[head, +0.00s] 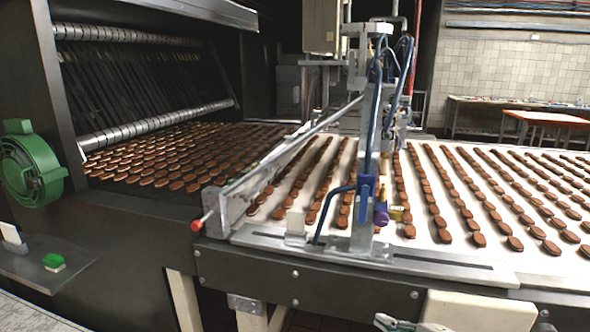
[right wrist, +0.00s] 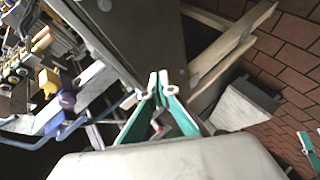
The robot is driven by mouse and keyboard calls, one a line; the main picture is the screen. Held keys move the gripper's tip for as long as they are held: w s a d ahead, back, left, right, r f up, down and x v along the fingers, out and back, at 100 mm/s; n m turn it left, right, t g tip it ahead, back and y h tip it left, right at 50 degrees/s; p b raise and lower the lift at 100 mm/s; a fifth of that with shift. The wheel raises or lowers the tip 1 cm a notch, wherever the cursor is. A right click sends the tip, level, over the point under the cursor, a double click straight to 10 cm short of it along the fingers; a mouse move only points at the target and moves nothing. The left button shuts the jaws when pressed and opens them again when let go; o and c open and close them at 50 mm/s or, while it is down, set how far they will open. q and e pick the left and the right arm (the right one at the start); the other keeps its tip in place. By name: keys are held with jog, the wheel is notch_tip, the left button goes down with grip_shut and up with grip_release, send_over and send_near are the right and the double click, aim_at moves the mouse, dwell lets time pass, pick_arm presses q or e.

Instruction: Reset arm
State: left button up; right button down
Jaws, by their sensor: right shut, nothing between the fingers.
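My right gripper (head: 402,322) shows only at the bottom edge of the head view, in front of the conveyor's front panel and below it. In the right wrist view my right gripper (right wrist: 158,88) has teal and white fingers that are shut at the tips, with nothing between them. At the right edge of the right wrist view, similar teal and white pieces (right wrist: 308,143) show over the brick floor. They look like my left gripper, cut off by the frame, and I cannot tell whether it is open. No left arm shows in the head view.
A conveyor with a white belt (head: 345,178) carries rows of brown biscuits out of a dark machine. A metal frame with blue hoses (head: 372,110) stands over the belt. A green wheel (head: 32,168) is at left. Pale beams (right wrist: 228,62) stand over reddish floor (right wrist: 285,60).

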jog(key=s+d+f+m+g+h, duration=0.2)
jog(key=s+d+f+m+h, duration=0.1)
jog(key=s+d+f, duration=0.4)
jog(key=s+d+f+m+g+h, duration=0.2)
jog(key=s+d+m+h, duration=0.15)
jog(key=s, duration=0.45)
jog(key=s+d+f+m+g+h, duration=0.2)
jog(key=s+d+f+m+h, duration=0.15)
jog(key=s+d+f, duration=0.35)
jog(key=a+f+m+t+y, duration=0.1)
jog(key=a+f+y, duration=0.3)
jog(key=a, duration=0.4)
jog(key=a+f+m+t+y, duration=0.2)
jog(key=a+f, duration=0.4)
jog(key=a, duration=0.3)
jog(key=shift+t+y+p, duration=0.45)
jog(key=shift+t+y, duration=0.05)
jog(key=shift+y, duration=0.4)
jog(key=shift+f, duration=0.1)
jog(key=shift+d, duration=0.1)
